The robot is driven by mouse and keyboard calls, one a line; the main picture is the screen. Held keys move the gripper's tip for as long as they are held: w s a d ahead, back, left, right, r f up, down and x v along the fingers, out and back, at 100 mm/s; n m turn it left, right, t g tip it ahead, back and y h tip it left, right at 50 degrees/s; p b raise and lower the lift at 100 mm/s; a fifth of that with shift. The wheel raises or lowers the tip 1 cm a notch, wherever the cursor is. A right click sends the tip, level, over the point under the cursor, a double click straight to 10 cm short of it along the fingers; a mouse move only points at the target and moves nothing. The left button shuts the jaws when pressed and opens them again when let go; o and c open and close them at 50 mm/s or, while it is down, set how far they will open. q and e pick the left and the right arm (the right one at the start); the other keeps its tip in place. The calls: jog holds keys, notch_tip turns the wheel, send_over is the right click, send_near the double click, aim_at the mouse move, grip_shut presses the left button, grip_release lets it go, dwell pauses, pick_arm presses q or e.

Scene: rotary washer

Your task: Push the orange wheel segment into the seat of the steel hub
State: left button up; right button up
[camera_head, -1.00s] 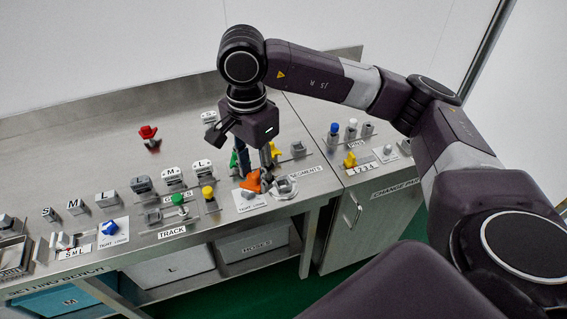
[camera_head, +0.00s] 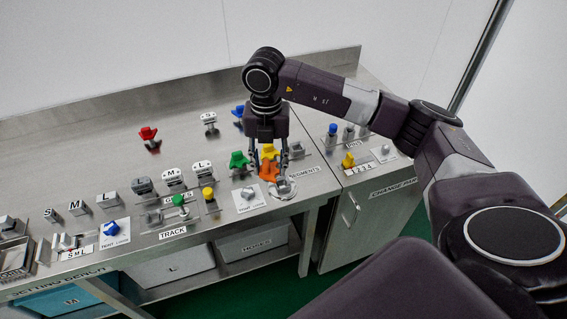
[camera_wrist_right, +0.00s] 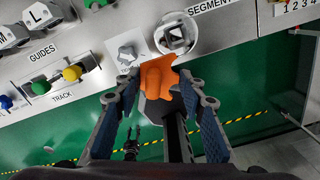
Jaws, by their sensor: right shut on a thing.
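The orange wheel segment (camera_head: 268,172) is held between the fingers of my right gripper (camera_head: 268,163), just above the worktop's front edge. In the right wrist view the orange segment (camera_wrist_right: 157,77) shows between the two blue-padded fingers. The steel hub (camera_head: 284,188) sits at the front edge, just right of and nearer than the segment. In the right wrist view the hub (camera_wrist_right: 176,38) is a round steel part with a square centre, just beyond the segment's tip. The segment looks apart from its seat, though the exact gap is hard to tell. My left gripper does not show.
A yellow segment (camera_head: 269,151) stands close behind the gripper fingers, with a green one (camera_head: 239,159) to the left and a blue one (camera_head: 238,112) farther back. A grey knob on a white plate (camera_head: 249,195) is left of the hub. A red knob (camera_head: 148,134) stands farther left.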

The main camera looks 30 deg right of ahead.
jog(key=shift+w+d+f+m+b, duration=0.15)
jog(key=shift+d+f+m+b, duration=0.5)
jog(key=shift+f+m, duration=1.2)
jog(key=shift+w+d+f+m+b, duration=0.25)
jog(key=shift+d+f+m, duration=0.75)
jog(key=shift+m, duration=1.6)
jog(key=shift+w+d+f+m+b, duration=0.1)
jog(key=shift+d+f+m+b, duration=0.55)
jog(key=shift+f+m, duration=1.2)
jog(key=shift+d+r+m, duration=0.15)
jog(key=shift+r+m, duration=0.2)
jog(key=shift+m, duration=0.05)
jog(key=o, duration=1.2)
jog(key=shift+o, duration=0.2)
